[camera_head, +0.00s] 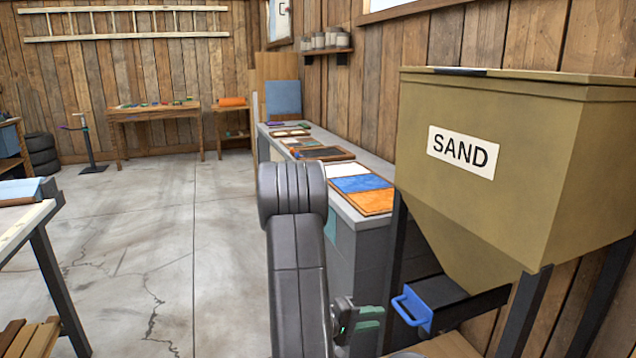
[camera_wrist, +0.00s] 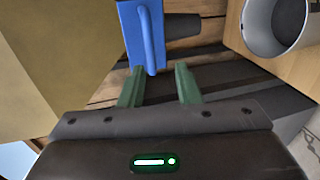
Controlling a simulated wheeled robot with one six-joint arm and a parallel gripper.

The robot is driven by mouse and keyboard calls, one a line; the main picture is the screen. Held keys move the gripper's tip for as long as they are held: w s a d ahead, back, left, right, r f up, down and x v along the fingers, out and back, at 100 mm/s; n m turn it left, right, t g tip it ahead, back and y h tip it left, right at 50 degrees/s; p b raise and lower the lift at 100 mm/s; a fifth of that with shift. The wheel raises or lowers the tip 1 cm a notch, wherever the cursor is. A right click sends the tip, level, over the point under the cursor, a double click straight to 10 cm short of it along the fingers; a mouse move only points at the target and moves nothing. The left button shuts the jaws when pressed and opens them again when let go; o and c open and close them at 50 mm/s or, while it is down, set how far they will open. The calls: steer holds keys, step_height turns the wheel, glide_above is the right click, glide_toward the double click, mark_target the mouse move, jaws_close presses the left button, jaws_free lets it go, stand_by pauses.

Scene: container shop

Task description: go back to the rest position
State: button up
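My gripper (camera_head: 368,319) is at the lower middle of the head view, just left of the blue handle (camera_head: 411,310) on the sand hopper (camera_head: 500,120). In the wrist view my gripper (camera_wrist: 160,80) has its two green fingers apart with nothing held between them. The blue handle (camera_wrist: 145,40) lies just ahead of the fingertips. In the head view a small gap shows between the fingers and the handle. The tan hopper is labelled SAND and stands on dark legs; its inside is hidden.
A grey round container (camera_wrist: 277,22) shows at the upper right of the wrist view, close to the gripper. A long grey counter (camera_head: 342,207) with coloured trays runs behind my arm. A table (camera_head: 22,228) stands at the left. The concrete floor (camera_head: 150,235) between is clear.

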steer(key=v, duration=1.2)
steer(key=shift+p, duration=0.4)
steer(key=shift+a, duration=0.1)
steer(key=shift+s, duration=0.1)
